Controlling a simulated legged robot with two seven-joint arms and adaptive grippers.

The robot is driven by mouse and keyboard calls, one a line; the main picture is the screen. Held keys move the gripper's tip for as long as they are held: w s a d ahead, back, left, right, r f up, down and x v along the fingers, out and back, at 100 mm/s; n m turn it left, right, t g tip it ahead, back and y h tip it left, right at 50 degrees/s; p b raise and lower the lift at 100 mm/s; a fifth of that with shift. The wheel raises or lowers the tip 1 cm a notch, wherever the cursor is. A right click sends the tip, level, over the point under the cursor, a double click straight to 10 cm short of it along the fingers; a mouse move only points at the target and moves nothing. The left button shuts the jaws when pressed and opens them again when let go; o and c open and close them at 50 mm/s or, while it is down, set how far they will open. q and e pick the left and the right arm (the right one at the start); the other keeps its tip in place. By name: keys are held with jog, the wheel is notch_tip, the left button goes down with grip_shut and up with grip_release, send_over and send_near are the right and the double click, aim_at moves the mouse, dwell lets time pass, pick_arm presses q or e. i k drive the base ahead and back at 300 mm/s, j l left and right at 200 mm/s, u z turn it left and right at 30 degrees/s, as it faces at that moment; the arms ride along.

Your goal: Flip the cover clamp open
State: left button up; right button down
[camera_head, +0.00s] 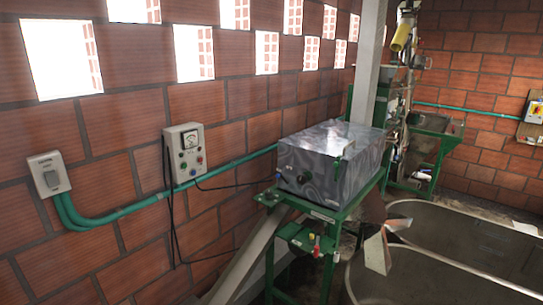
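A shiny grey metal box (312,168), with its top cover (325,138) lying flat and closed over it, sits on a green metal frame (335,215). A dark round knob or port (303,179) is on the box's front face. Neither of my grippers is in view.
A control box with a gauge (187,153) and a wall switch (49,174) hang on the brick wall, joined by green conduit (140,205). A grey post (367,65) rises behind the box. Large metal tanks (415,275) stand at right. Another green machine (425,130) stands behind.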

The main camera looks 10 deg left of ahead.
aim_at(337, 165)
jog(key=i+j+u, duration=0.2)
jog(key=i+u, duration=0.15)
jog(key=i, duration=0.25)
jog(key=i+u, duration=0.35)
jog(key=i, duration=0.25)
